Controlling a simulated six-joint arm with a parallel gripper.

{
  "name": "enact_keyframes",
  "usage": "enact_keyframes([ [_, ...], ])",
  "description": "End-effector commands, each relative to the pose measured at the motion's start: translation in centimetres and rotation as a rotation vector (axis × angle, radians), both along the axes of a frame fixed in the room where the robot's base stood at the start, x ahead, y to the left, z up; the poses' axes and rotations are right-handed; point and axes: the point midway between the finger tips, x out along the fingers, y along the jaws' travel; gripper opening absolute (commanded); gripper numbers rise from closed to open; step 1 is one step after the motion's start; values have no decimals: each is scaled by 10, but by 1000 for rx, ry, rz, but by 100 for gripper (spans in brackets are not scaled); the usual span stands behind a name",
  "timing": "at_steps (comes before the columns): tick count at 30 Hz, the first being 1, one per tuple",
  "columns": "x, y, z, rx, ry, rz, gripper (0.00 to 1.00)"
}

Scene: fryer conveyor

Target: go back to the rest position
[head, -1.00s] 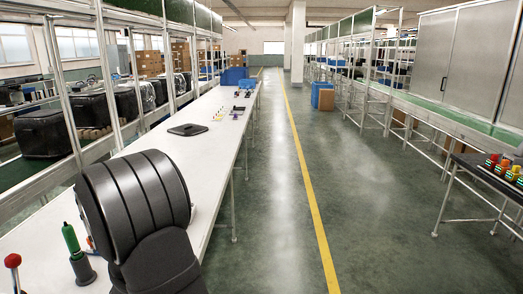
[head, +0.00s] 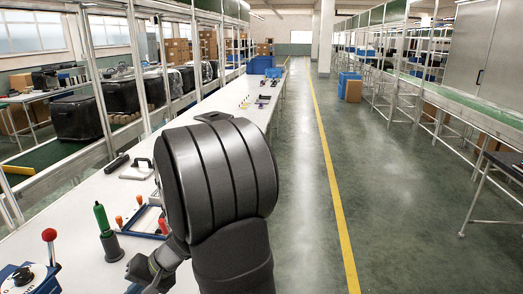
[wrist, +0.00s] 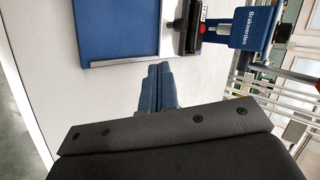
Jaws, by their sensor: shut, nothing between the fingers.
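My gripper (head: 134,288) shows at the bottom of the head view, low over the near part of the white workbench (head: 85,260). My dark arm hides part of the bench behind it. In the wrist view my gripper (wrist: 158,68) has its two blue-grey fingers together, with nothing between them. The fingers point toward the white bench top, just below a blue panel (wrist: 112,30) with a pale edge. Whether the fingertips touch anything cannot be told, but they look clear of the panel.
A green-handled tool (head: 102,220) stands in a dark holder left of my gripper. A red-knobbed lever (head: 49,236) and blue box (head: 22,278) are at lower left. A blue-edged tray (head: 148,222) lies behind my gripper. The aisle (head: 300,200) at right is clear.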

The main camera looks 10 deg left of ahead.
Motion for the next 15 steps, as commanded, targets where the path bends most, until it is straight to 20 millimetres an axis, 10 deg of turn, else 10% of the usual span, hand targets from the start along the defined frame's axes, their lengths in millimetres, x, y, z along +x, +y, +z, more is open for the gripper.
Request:
enact_keyframes([
  [15, -38, 73, -67, -5, 5, 9, 0],
])
